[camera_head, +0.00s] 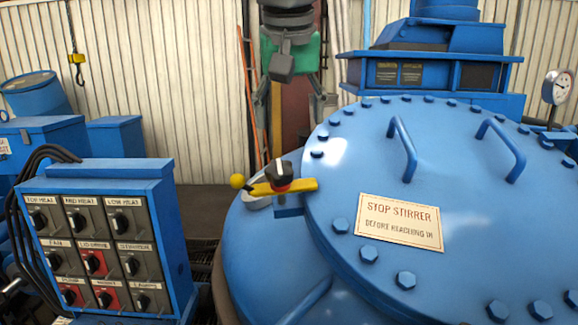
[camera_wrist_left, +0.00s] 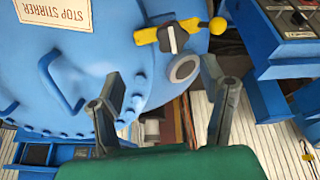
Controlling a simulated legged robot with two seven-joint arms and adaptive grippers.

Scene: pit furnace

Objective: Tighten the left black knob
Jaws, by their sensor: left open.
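The black knob (camera_head: 279,173) sits on a yellow clamp bar (camera_head: 300,186) at the left edge of the blue lid (camera_head: 370,140). A pale stripe runs across the knob's top. A yellow ball (camera_head: 237,181) ends the handle at its left. In the left wrist view the knob (camera_wrist_left: 172,37) is beyond the fingertips, near the top. My left gripper (camera_head: 290,112) hangs above and behind the knob in the head view, apart from it. Its fingers are spread and empty, as the left wrist view also shows (camera_wrist_left: 160,84). My right gripper is not in view.
A blue control box (camera_head: 100,235) with several labelled switches stands at the left. The lid has bolts around its rim, two blue handles (camera_head: 402,150) and a "STOP STIRRER" sign (camera_head: 398,222). A gauge (camera_head: 557,88) stands at the right. A yellow hook (camera_head: 77,58) hangs at the back left.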

